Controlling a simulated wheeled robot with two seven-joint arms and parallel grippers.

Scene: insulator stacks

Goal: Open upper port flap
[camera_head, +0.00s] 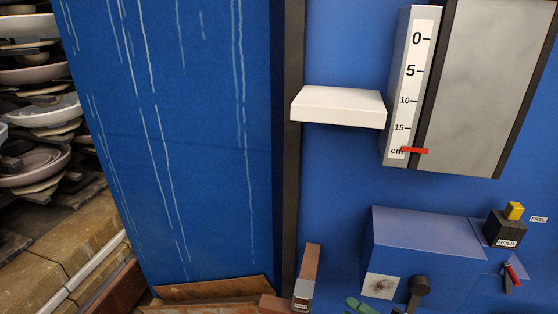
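I cannot tell for sure which part is the upper port flap. A white block-like piece (338,107) sticks out of the blue panel, right of a dark vertical strip (290,160). A grey framed plate (485,80) sits at the upper right, beside a white scale (413,85) with a red marker (415,150) near its bottom. No opening shows around the white piece. Neither of my grippers is in view.
A blue box (425,245) juts out at the lower right, with a dark knob (420,286). A yellow-topped switch (508,226) reads HOLD. A brown lever-like bar (308,270) stands at the bottom. Stacked insulators (40,110) are at the left.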

